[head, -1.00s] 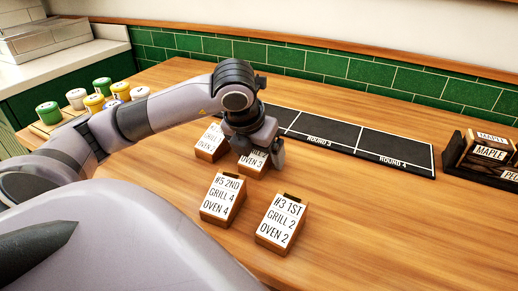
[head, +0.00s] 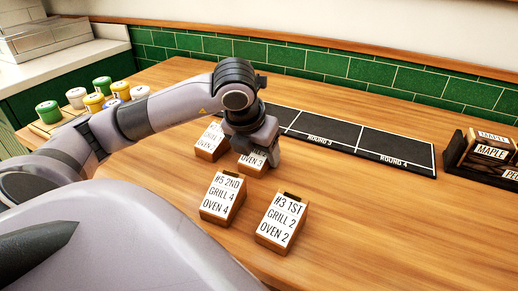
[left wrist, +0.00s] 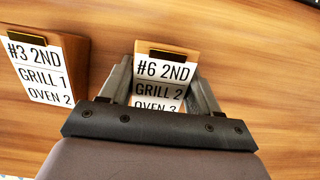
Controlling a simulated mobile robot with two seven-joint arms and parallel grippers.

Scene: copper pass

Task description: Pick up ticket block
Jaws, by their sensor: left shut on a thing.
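My left gripper (head: 258,150) is shut on a wooden ticket block (head: 252,164) at the middle of the table. In the left wrist view this block (left wrist: 163,76) reads "#6 2ND, GRILL 2, OVEN 3", and the two fingers of the gripper (left wrist: 160,92) sit on either side of it. Its lower text is hidden by the gripper. Another ticket block (head: 210,142) is just left of it; in the left wrist view a block (left wrist: 47,68) reads "#3 2ND, GRILL 1, OVEN 2". Nearer blocks read "#5 2ND, GRILL 4, OVEN 4" (head: 223,196) and "#3 1ST, GRILL 2, OVEN 2" (head: 282,222). My right gripper is not seen.
A black mat (head: 350,135) marked with rounds lies behind the blocks. A dark rack (head: 457,158) with "MAPLE" blocks stands at the right. Several colored-lid jars (head: 93,103) stand at the left. The wooden table at front right is clear.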

